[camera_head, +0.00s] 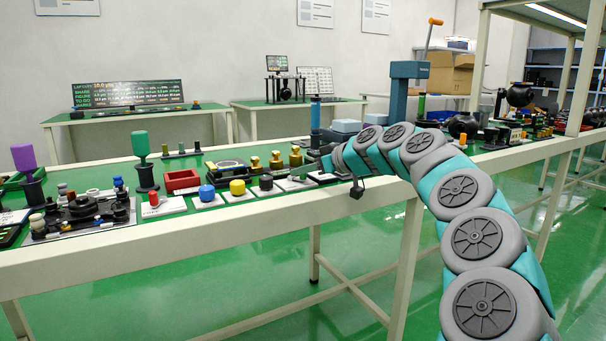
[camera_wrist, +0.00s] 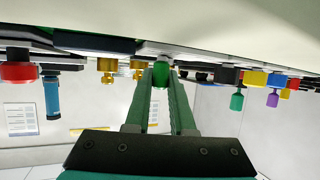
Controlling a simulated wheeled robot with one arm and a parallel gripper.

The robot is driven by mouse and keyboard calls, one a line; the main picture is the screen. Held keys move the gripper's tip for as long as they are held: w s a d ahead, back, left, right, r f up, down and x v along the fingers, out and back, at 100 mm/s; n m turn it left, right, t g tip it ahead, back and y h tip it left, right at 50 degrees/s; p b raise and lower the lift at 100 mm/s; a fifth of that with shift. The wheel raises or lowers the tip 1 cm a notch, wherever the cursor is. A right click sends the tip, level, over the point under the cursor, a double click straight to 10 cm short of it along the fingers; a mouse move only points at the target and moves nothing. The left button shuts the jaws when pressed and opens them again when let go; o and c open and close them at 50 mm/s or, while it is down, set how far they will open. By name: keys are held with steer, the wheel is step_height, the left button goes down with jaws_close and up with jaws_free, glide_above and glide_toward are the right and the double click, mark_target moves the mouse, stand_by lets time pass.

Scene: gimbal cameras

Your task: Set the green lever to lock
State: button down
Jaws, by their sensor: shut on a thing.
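In the wrist view, which appears upside down, my gripper (camera_wrist: 161,68) is shut on a green piece (camera_wrist: 161,77), which sits between the two long green fingers close to the bench top. I take this piece for the green lever; its base and its lock marking are hidden. In the head view my gripper (camera_head: 325,164) reaches the bench's front part, just right of the black knob (camera_head: 266,182), and the green piece is hidden there. A separate green upright handle (camera_head: 141,144) on a black base stands further left.
Blue (camera_head: 207,192) and yellow (camera_head: 237,187) knobs on white plates stand left of my gripper. Brass pieces (camera_head: 276,160) and a blue-topped cylinder (camera_head: 315,112) stand close behind it. A red knob (camera_wrist: 18,72) is to the left in the wrist view. The bench front edge (camera_head: 240,221) runs below.

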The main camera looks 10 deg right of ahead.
stand_by(0.3)
steer(key=c, duration=0.8)
jaws_free()
steer(key=shift+o, duration=0.2)
steer(key=v, duration=0.7)
steer(key=shift+s+d+r, duration=0.15)
steer(key=shift+s+d, duration=0.1)
steer(key=shift+d, duration=0.05)
